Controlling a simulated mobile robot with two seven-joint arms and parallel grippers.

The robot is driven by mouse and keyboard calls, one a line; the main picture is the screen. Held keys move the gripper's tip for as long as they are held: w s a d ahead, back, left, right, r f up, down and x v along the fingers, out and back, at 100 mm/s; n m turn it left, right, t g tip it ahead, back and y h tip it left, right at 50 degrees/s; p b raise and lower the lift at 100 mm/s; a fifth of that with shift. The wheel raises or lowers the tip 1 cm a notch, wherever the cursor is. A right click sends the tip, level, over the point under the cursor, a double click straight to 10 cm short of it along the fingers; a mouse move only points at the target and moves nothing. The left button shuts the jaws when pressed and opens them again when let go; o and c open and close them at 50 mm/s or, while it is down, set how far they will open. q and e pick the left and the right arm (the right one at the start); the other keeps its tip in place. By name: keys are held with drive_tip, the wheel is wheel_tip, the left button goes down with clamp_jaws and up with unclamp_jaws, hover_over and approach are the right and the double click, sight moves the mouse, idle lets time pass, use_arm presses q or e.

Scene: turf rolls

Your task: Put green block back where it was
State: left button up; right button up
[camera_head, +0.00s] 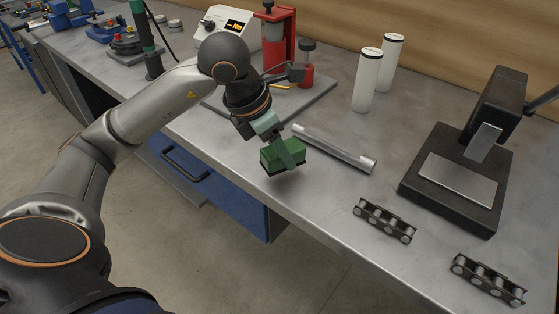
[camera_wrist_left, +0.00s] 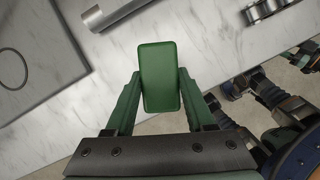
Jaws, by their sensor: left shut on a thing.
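The green block (camera_head: 283,154) is held by my left gripper (camera_head: 285,152) near the front edge of the metal bench. In the head view it seems to be above the bench surface, but the exact gap is hard to tell. In the left wrist view the green block (camera_wrist_left: 160,78) stands upright between the two green fingers of the left gripper (camera_wrist_left: 160,95), which are shut on it.
A metal bar (camera_head: 334,148) lies just right of the block. Two chain pieces (camera_head: 384,220) (camera_head: 487,279) lie at the front right, near a black press (camera_head: 464,165). White cylinders (camera_head: 368,80) and a red-post fixture (camera_head: 275,45) stand behind. Bare bench lies between them.

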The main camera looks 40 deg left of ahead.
sight(280, 162)
use_arm(q)
drive_tip(key=shift+f, duration=1.45)
drive_tip(key=shift+f+b, duration=0.15)
drive_tip(key=shift+b, duration=0.15)
drive_tip(key=o, duration=1.3)
drive_tip(key=shift+r+p, duration=0.3)
drive_tip(key=p+v, duration=0.1)
drive_tip(key=v, duration=1)
drive_tip(key=shift+s+r, duration=0.25)
drive_tip(key=shift+r, duration=0.05)
drive_tip(key=shift+a, duration=0.1)
